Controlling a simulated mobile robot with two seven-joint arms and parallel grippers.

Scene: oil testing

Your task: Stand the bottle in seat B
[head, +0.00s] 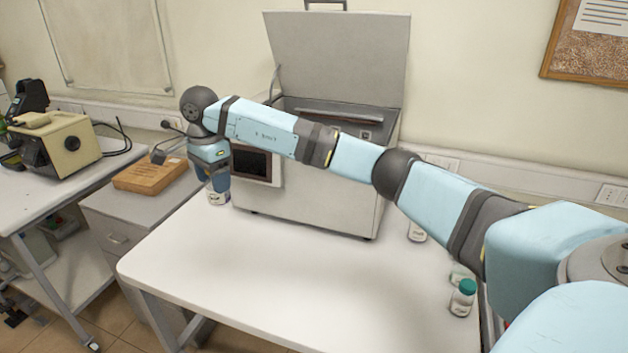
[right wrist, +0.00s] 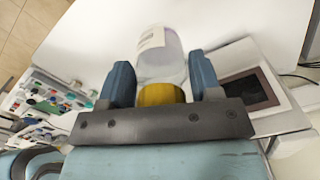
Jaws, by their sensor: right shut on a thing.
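My right gripper (head: 217,180) is in the head view at the left of the white table, just left of the grey machine, pointing down. It is shut on a bottle (head: 219,199), whose white label shows below the fingers. In the right wrist view, the bottle (right wrist: 160,58) is clear with a yellow cap (right wrist: 160,94), between the two blue fingers (right wrist: 160,85). I cannot tell whether its base touches the table. No seat marked B can be made out. My left gripper is not in view.
The grey machine (head: 310,205) stands with its lid (head: 340,55) raised. A green-capped bottle (head: 462,298) stands at the table's right, with another labelled bottle (head: 417,231) behind. A wooden block (head: 151,173) lies on the cabinet at left. The table's front middle (head: 270,275) is clear.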

